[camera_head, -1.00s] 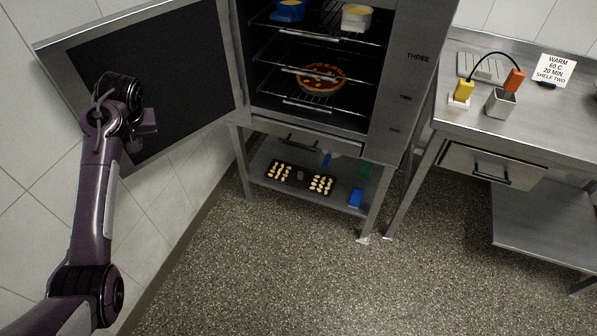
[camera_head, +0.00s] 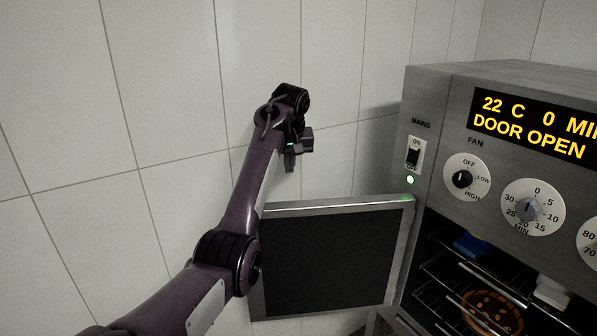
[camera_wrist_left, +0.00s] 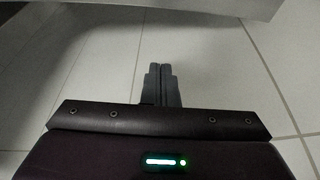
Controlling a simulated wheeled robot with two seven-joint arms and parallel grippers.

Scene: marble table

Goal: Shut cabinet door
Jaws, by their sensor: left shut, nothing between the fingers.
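The cabinet door (camera_head: 330,262) stands wide open to the left of the cabinet (camera_head: 440,105), with its dark panel facing me. The cabinet's display (camera_head: 535,128) reads "DOOR OPEN". My left gripper (camera_head: 289,165) is above the door's top edge, in front of the tiled wall, apart from the door in the head view. Its fingers are shut and empty, and they also show together in the left wrist view (camera_wrist_left: 161,85). A pale metal edge (camera_wrist_left: 225,5), perhaps the door's, crosses the top of that view. My right gripper is not in view.
White tiled wall (camera_head: 60,110) lies behind and left of the door. The cabinet front has a mains switch (camera_head: 414,154), a fan knob (camera_head: 463,179) and a minutes dial (camera_head: 532,207). Inside, wire racks hold a round dish (camera_head: 492,312), a blue container (camera_head: 470,245) and a white one (camera_head: 553,291).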

